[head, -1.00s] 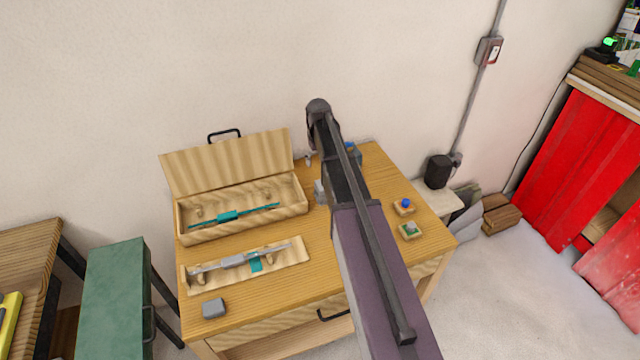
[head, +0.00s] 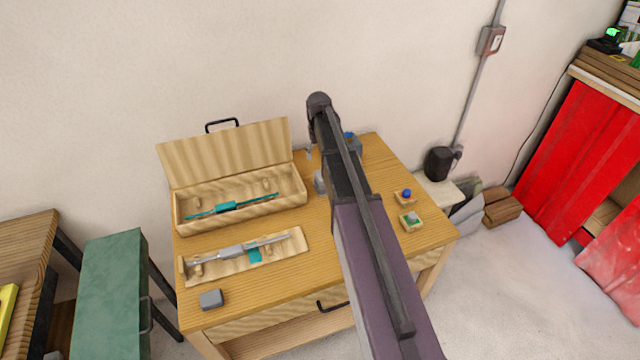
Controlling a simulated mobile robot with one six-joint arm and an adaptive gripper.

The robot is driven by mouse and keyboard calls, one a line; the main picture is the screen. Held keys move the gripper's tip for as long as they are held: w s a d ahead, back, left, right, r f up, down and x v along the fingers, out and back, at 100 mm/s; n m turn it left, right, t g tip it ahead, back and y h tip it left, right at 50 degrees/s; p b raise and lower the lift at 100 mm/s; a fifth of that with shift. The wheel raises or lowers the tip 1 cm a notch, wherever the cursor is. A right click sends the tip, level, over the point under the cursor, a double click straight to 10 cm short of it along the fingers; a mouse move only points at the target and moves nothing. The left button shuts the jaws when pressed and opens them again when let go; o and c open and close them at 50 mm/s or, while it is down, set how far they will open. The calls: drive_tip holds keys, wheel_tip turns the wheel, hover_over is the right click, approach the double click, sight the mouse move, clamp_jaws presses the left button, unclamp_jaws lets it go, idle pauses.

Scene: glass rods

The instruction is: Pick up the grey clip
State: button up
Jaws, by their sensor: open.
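A grey clip-like piece (head: 231,251) sits on a pale glass rod (head: 268,242), which lies across a light wooden holder (head: 290,253) at the front left of the wooden table. A teal piece (head: 255,255) sits beside it on the same holder. A separate small grey block (head: 211,299) lies on the table's front left corner. I cannot tell for certain which grey piece is the clip. My gripper is not in view; my arm crosses the middle of the picture and hides part of the table.
An open wooden case (head: 290,205) with a teal rod and teal clip (head: 226,206) stands behind the holder. Small wooden blocks with a blue knob (head: 406,194) and a green top (head: 411,220) sit at the right. Grey objects (head: 319,182) are partly hidden behind my arm.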

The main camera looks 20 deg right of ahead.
sight(320, 175)
drive_tip(key=shift+d+f+b, duration=0.1)
drive_tip(key=shift+f+b, duration=2.55)
drive_tip(key=shift+f, duration=0.3)
drive_tip(key=shift+w+d+f+b, duration=0.1)
drive_tip(key=shift+d+f+b, duration=0.05)
drive_tip(key=shift+f+b, duration=2.45)
clamp_jaws()
